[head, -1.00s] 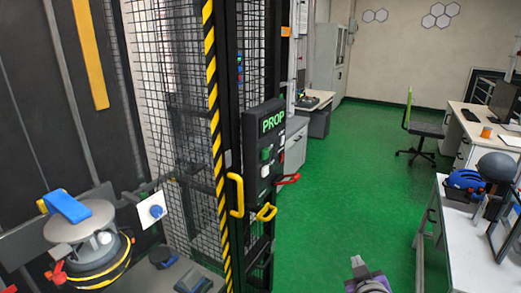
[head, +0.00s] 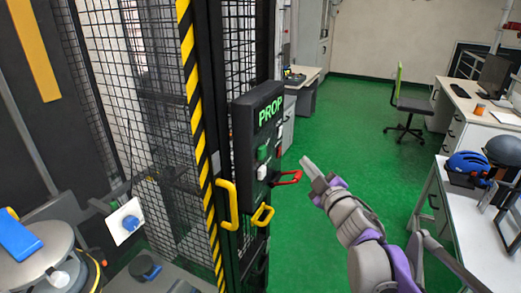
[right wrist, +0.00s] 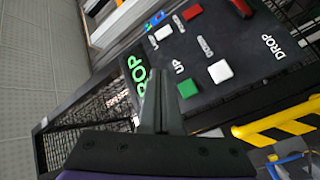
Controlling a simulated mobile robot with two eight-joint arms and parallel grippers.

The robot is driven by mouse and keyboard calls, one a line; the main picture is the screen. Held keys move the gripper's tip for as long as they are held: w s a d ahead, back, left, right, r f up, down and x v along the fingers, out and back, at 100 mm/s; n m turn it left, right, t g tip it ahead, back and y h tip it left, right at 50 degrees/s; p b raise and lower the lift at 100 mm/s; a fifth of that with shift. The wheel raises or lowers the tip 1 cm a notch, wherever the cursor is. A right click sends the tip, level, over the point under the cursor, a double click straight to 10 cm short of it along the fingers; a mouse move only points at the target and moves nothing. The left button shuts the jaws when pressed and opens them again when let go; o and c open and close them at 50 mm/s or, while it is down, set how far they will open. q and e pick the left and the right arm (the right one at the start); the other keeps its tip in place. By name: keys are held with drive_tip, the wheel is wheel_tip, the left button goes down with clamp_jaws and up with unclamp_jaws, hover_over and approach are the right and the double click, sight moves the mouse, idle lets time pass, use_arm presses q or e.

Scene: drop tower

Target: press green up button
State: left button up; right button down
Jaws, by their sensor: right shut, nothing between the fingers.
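The green up button (head: 262,152) is on the front of a dark control panel (head: 243,140) with a lit green sign on top. In the right wrist view the green button (right wrist: 187,89) sits beside the word UP, just right of my fingertips. My right gripper (head: 307,163) is shut and empty, in front of and to the right of the panel in the head view. In the right wrist view its shut fingers (right wrist: 154,75) point toward the panel. I see no clear contact with the button. My left gripper is not in view.
A white button (right wrist: 220,71), a red button (right wrist: 192,12) and a red handle (head: 288,178) are near the green one. Yellow handles (head: 227,205) are on the mesh cage at left. A white table (head: 485,235) with helmets stands at right. Green floor is open behind.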

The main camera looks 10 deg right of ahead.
sight(262, 152)
drive_tip(key=shift+s, duration=0.25)
drive_tip(key=w+a+p, duration=0.3)
drive_tip(key=w+a, duration=0.2)
drive_tip(key=a, duration=0.2)
idle(0.3)
drive_tip(key=shift+a, duration=0.1)
drive_tip(key=shift+w+a, duration=0.1)
idle(1.8)
drive_tip(key=shift+w+a, duration=0.25)
